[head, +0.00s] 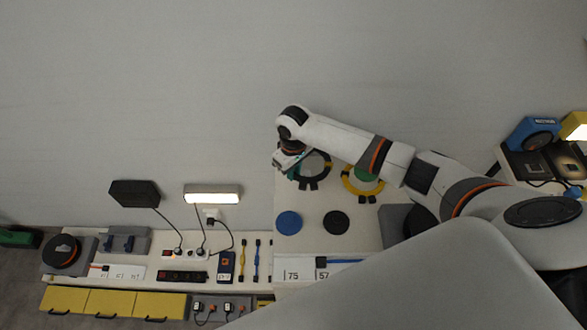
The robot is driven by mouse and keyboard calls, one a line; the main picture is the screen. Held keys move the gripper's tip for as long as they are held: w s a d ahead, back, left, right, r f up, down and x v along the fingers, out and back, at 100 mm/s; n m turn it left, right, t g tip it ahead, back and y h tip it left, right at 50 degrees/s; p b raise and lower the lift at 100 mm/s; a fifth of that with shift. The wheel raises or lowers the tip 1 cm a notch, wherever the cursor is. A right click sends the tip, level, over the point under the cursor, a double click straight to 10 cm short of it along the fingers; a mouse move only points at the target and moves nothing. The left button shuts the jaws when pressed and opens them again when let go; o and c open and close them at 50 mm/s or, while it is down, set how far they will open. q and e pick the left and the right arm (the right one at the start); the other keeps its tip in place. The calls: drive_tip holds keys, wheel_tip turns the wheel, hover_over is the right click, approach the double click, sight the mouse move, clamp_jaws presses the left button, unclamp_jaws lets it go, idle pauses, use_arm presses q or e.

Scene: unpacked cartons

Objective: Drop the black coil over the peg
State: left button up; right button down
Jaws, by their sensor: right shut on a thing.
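The black coil (327,170) is a dark ring with small tabs on its lower side, in the middle of the head view in front of a pale board. My right gripper (290,167) is at the ring's left edge and is shut on it. The fingertips are small and partly hidden. A black round disc (337,223) shows below the coil, with a blue disc (289,223) to its left. I cannot tell whether either is the end of a peg. The coil is apart from both discs in the picture. My left gripper is not in view.
A yellow ring (349,186) around a green disc (367,173) is right of the coil, partly behind my right arm. Numbered labels (292,275) lie below the discs. Cables, a lit lamp (212,194) and yellow drawers (110,302) are at left.

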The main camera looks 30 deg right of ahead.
sight(294, 192)
drive_tip(key=shift+f+b, duration=1.3)
drive_tip(key=shift+f, duration=0.1)
drive_tip(key=shift+f+b, duration=1.25)
drive_tip(key=shift+f, duration=1.4)
drive_tip(key=c, duration=1.2)
unclamp_jaws()
wheel_tip(294, 192, up, 12)
drive_tip(key=shift+r, duration=0.1)
